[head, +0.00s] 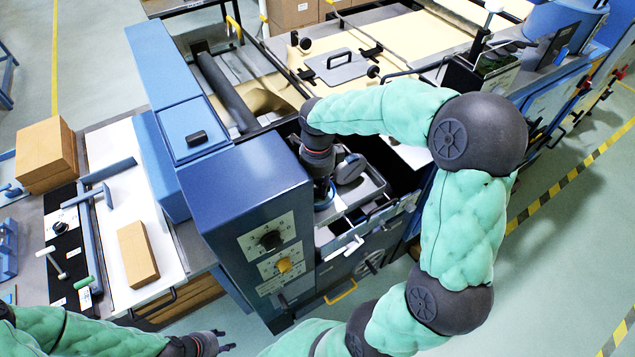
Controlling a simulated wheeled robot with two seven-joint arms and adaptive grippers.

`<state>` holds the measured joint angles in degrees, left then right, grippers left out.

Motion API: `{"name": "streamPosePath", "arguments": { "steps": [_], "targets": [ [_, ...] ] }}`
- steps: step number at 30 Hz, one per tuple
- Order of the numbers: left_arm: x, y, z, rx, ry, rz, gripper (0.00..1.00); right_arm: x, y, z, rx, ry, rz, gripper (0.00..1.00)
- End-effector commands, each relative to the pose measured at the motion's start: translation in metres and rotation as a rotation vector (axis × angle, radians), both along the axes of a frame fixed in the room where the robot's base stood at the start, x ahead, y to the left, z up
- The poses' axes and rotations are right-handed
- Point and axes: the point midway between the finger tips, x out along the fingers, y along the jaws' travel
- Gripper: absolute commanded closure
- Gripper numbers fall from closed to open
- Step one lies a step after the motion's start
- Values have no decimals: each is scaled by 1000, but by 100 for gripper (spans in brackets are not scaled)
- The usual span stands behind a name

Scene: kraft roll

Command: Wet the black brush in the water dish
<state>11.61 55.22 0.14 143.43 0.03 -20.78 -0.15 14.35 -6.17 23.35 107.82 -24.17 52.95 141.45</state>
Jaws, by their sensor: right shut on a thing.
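My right gripper (324,198) points down over the metal tray (378,183) in the opening of the blue machine. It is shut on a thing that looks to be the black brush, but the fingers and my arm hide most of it. A round grey dish-like thing (350,168) sits in the tray just right of the gripper; I cannot tell whether it is the water dish or holds water. I cannot tell whether the brush touches anything. My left gripper (225,341) is at the bottom edge, open and empty, its fingertips apart.
The blue machine housing (245,195) with knobs stands close left of my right gripper. Brown boxes (46,154) stand behind.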

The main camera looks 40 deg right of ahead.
Motion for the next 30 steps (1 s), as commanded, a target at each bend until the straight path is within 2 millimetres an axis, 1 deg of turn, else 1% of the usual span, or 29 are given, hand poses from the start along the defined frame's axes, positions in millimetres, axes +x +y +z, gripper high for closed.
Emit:
{"name": "streamPosePath", "arguments": {
  "steps": [30],
  "targets": [
    [0,0,-7,0,0,0,60,0,0,-9,-1,-1,0,95]
  ]
}}
